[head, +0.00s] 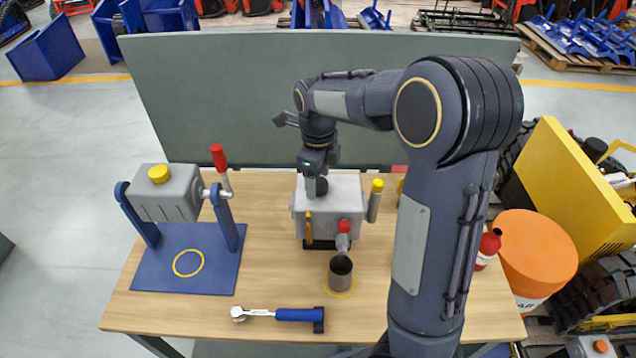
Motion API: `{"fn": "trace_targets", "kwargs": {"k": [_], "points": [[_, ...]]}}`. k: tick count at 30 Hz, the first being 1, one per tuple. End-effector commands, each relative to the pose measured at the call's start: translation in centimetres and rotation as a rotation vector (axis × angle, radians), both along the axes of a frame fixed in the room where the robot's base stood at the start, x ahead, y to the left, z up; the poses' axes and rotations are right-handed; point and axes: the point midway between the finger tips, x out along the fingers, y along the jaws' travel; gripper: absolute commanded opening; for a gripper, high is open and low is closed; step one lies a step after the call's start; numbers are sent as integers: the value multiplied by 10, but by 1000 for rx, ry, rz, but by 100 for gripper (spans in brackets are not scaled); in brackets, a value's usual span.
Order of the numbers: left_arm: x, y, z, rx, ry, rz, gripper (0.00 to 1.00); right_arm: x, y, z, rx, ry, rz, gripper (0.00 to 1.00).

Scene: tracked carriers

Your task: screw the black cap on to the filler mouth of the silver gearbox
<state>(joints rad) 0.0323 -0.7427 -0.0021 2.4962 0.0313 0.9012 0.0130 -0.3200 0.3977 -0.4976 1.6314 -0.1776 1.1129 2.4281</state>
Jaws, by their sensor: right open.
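The silver gearbox (352,190) stands on the workbench, in the middle of the head view. A round black piece, which looks like the black cap (322,187), is at its top, toward the left. My right gripper (316,186) comes down from above and is open at this black piece. One finger shows in front of its left side; I cannot tell if they touch. The filler mouth is hidden, and I cannot tell how the cap sits on it. My left gripper is not in view.
On the wooden workbench (270,270), a grey unit (165,195) with a yellow cap stands in a blue stand (205,270) at left. A metal cup (341,275) is under the gearbox's red-tipped spout. A blue-handled ratchet (290,315) lies in front. A green-grey panel (220,95) rises behind.

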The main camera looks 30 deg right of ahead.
Motion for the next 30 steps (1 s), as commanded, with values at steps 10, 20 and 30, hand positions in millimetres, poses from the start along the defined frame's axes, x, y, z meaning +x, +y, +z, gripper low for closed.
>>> {"fn": "trace_targets", "kwargs": {"k": [10,20,30], "points": [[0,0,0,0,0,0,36,0,-1,0,0,0,323,62],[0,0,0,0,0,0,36,0,-1,0,0,-1,912,62],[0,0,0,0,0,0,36,0,-1,0,0,-2,1231,62]]}}
